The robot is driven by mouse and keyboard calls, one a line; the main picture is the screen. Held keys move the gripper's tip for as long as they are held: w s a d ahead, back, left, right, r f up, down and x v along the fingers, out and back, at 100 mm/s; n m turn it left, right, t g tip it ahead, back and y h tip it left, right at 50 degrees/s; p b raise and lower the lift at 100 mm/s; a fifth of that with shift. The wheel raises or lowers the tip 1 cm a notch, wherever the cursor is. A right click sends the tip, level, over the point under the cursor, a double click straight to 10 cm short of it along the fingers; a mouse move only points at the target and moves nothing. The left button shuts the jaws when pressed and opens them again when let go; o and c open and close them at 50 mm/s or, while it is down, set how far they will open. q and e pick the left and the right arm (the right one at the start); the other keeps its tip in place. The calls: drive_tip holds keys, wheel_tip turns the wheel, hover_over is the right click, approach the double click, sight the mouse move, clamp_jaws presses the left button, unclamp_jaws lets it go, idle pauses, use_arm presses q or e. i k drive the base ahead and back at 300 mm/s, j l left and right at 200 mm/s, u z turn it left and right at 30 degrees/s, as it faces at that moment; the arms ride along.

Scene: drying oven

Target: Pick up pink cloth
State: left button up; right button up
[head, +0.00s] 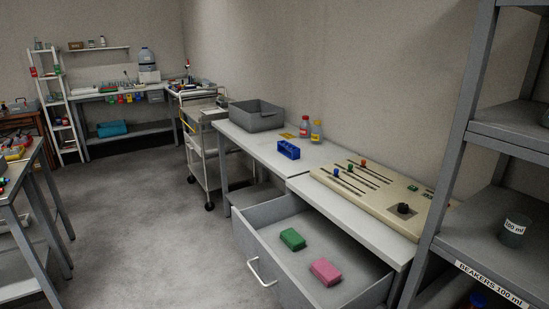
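The pink cloth (326,271) is a small folded block lying flat in the open drawer (259,213), toward its front right. A green cloth (292,239) of similar shape lies behind it and to its left, apart from it. Both are unobstructed in the head view. Neither of my grippers is in view.
The drawer juts out below the white bench (268,152), with its handle (260,271) on the left front. A beige slider panel (372,193) lies on the bench. A grey shelf rack (482,229) stands close on the right. The floor (150,220) at left centre is clear.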

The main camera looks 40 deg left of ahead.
sight(327, 273)
drive_tip(key=z, duration=0.35)
drive_tip(key=j+z, duration=0.4)
drive_tip(key=j, duration=0.25)
drive_tip(key=j+z, duration=0.4)
drive_tip(key=j, duration=0.25)
drive_tip(key=k+l, duration=0.05)
